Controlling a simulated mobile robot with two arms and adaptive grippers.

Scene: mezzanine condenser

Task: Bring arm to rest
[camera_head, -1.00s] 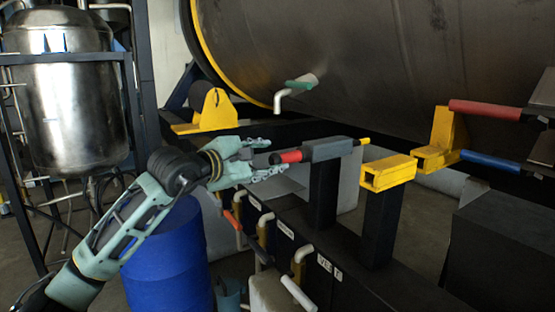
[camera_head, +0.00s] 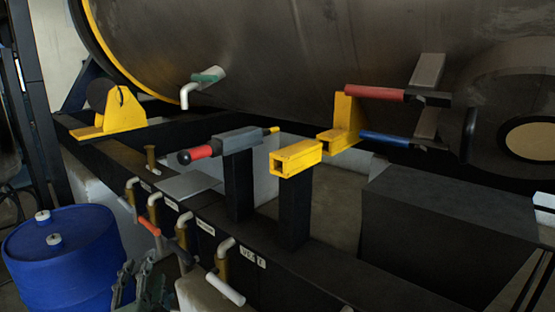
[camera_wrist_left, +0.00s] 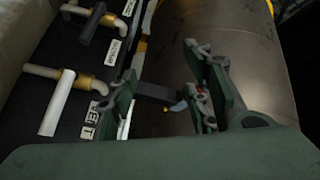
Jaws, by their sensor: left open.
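My left gripper (camera_head: 142,284) shows at the bottom edge of the head view, low in front of the valve rail and right of the blue barrel (camera_head: 65,262). Only its green-grey fingers show there; the rest of the arm is out of frame. In the left wrist view the gripper (camera_wrist_left: 165,92) has its fingers spread apart with nothing held between them. My right gripper is not seen.
Several pipe valves (camera_head: 223,262) line the rail close to the gripper. A large dark cylinder (camera_head: 290,50) fills the back. A black box (camera_head: 425,225) stands right.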

